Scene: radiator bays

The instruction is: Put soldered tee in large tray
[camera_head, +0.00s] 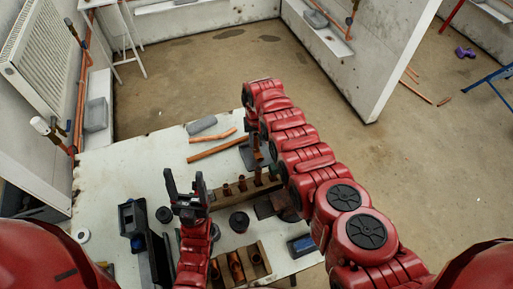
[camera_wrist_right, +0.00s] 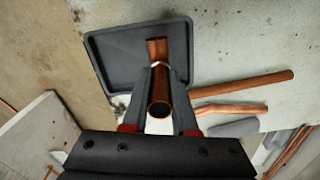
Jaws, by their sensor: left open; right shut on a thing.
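My right gripper (camera_wrist_right: 163,98) is shut on the copper soldered tee (camera_wrist_right: 160,88), with a bright solder ring and one open end toward the camera. In the right wrist view the tee is over the dark grey large tray (camera_wrist_right: 112,68); I cannot tell whether it touches the tray floor. In the head view the tray (camera_head: 246,158) is partly hidden by the right arm, and the right gripper (camera_head: 254,150) is above it. My left gripper (camera_head: 186,184) is open and empty, fingers upward, left of the wooden rack.
A wooden rack (camera_head: 222,198) with several copper fittings stands mid-table, a wooden box (camera_head: 262,262) nearer. Loose copper pipes (camera_head: 218,147) lie left of the tray. A black roll (camera_head: 238,222) and a dark blue-black toolbox (camera_head: 132,220) are close by. The table's left rear is clear.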

